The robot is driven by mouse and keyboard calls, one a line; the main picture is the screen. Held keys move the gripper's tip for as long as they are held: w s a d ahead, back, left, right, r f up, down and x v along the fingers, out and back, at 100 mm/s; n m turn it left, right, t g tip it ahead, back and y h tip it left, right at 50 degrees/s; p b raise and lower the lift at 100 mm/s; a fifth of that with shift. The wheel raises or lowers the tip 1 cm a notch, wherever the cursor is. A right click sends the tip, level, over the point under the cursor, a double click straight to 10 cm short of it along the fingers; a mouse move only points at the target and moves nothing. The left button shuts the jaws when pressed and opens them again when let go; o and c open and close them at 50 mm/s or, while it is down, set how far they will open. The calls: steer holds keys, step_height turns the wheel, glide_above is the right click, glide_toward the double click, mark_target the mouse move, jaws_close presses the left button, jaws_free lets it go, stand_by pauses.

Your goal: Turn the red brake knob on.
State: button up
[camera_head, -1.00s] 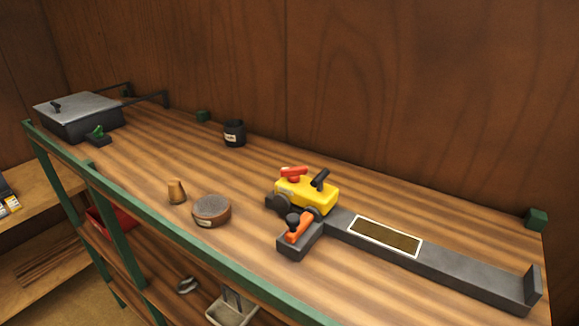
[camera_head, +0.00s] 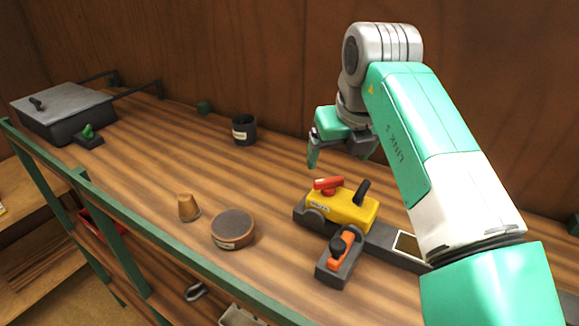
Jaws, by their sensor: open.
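The red knob (camera_head: 327,184) sits on top of the left part of a small yellow mower (camera_head: 352,208). A black handle (camera_head: 362,191) sticks up tilted beside it on the same body. The mower stands at the left end of a dark track on the wooden bench. My gripper (camera_head: 338,162) is open and empty, pointing down above and slightly behind the red knob, apart from it. One green finger shows clearly; the other side is partly hidden by my arm. An orange lever with a black knob (camera_head: 340,250) is on a dark block in front of the mower.
A round brown tin (camera_head: 233,229) and a small tan cone-like piece (camera_head: 188,207) stand left of the mower. A black cup (camera_head: 244,130) is farther back. A grey lidded box (camera_head: 65,110) and green switch (camera_head: 89,132) are far left.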

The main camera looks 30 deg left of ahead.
mark_target(329, 179)
steer(key=p+x, duration=0.2)
steer(key=x, duration=0.6)
steer(key=c, duration=1)
